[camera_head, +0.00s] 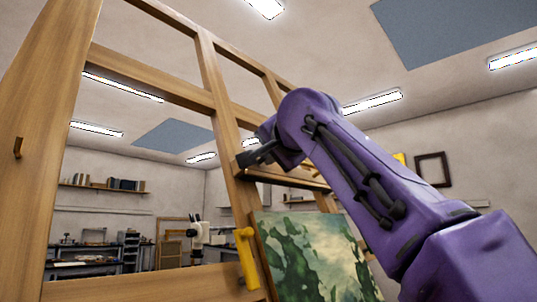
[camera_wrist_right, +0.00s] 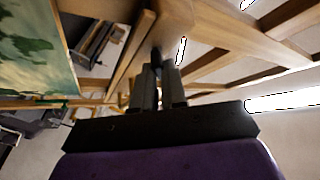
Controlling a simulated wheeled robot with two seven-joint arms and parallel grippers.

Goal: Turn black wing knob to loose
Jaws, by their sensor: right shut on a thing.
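My right gripper (camera_head: 258,155) reaches up to the wooden easel (camera_head: 225,120), beside its upright and a horizontal bar. In the right wrist view the two dark fingers of this gripper (camera_wrist_right: 158,72) are close together on a small black piece, the black wing knob (camera_wrist_right: 156,56), at the edge of the wood. In the head view the gripper and arm hide the knob, and its exact turn cannot be told. My left gripper is in neither view.
A green and white painting (camera_head: 325,255) stands on the easel below my right arm. A yellow handle (camera_head: 246,258) is on the easel to its left.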

